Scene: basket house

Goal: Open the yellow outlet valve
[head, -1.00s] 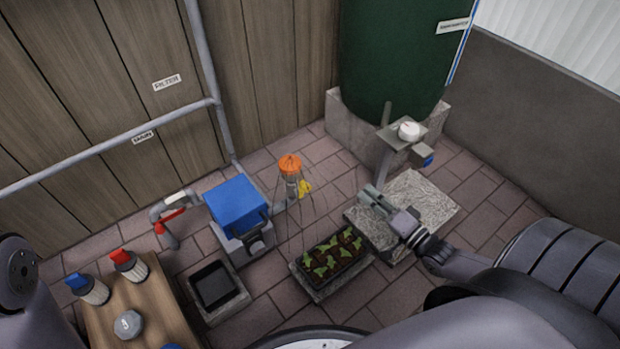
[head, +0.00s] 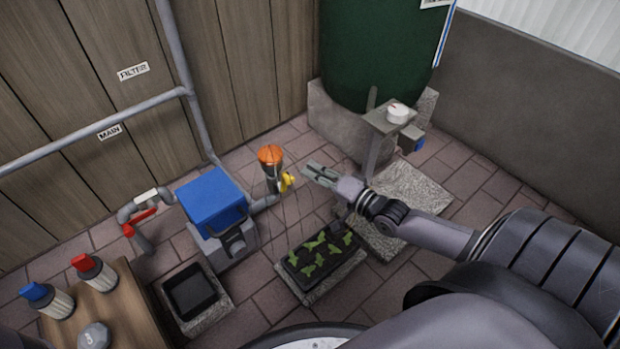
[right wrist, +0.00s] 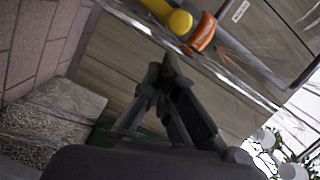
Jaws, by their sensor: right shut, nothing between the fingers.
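The yellow outlet valve (head: 287,181) sits low on the right side of the clear cylinder with an orange cap (head: 270,155). In the right wrist view the yellow valve (right wrist: 180,22) is at the top, beside the orange cap (right wrist: 202,32). My right gripper (head: 306,170) is shut and empty. Its tips point left at the valve and stand a short gap to its right, apart from it. In the right wrist view my right gripper (right wrist: 168,60) has its fingertips together below the valve. My left gripper is not in view.
A seedling tray (head: 318,262) lies below my right arm. A stone slab (head: 400,205) and the green tank (head: 375,50) are to the right and behind. A blue-lidded box (head: 212,200) is left of the valve. A wooden table (head: 125,310) with bottles is at lower left.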

